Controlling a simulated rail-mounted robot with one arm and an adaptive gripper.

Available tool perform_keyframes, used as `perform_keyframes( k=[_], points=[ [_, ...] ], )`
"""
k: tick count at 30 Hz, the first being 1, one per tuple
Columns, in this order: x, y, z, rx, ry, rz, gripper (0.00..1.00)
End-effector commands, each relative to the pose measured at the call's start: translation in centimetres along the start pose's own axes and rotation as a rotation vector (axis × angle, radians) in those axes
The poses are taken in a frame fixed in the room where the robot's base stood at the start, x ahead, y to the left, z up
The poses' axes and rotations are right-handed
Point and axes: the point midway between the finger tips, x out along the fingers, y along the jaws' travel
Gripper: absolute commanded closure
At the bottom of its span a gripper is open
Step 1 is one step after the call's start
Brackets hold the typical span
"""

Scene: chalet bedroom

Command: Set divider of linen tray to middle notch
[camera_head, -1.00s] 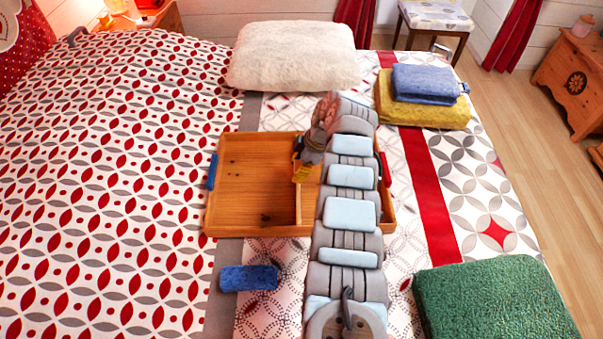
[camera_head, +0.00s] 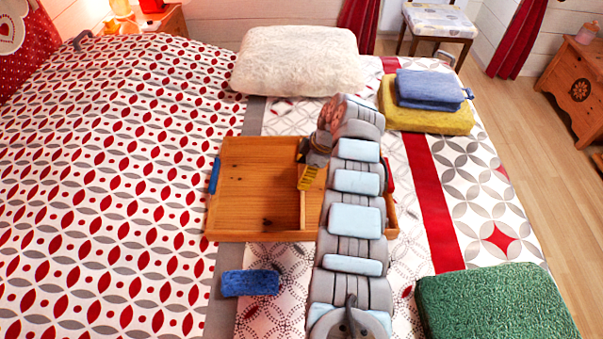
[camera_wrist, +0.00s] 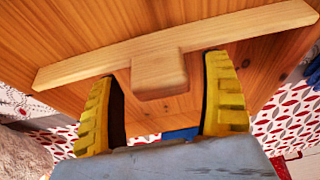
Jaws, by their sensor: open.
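The wooden linen tray (camera_head: 255,236) lies on the bed, partly hidden behind my arm. Its divider (camera_head: 302,211) shows as a thin upright board right of the tray's middle, its far part hidden by my gripper (camera_head: 308,178). In the wrist view, the divider (camera_wrist: 248,32) is a pale bar crossing above the tray floor (camera_wrist: 60,45), with a blocky tab (camera_wrist: 159,74) at its centre. My gripper (camera_wrist: 162,68) is open, with one yellow finger on each side of the tab. Gaps show between tab and fingers. The notches cannot be made out.
A blue rolled cloth (camera_head: 250,283) lies in front of the tray. A green folded towel (camera_head: 495,305) is at front right. Yellow (camera_head: 425,118) and blue (camera_head: 430,85) folded towels are stacked at back right. A white fluffy pillow (camera_head: 298,62) lies behind the tray.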

Motion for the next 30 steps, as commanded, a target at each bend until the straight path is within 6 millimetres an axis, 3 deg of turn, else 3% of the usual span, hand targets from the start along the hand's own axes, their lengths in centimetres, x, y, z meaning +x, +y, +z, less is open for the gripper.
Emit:
perform_keyframes(
  k=[18, 23, 30],
  points=[
    [-10.1, 0.1, 0.0, 0.000, -0.001, 0.001, 0.20],
    [-11.1, 0.0, 0.0, 0.000, -0.001, 0.000, 0.20],
    [-11.1, 0.0, 0.0, 0.000, -0.001, -0.001, 0.20]
  ],
)
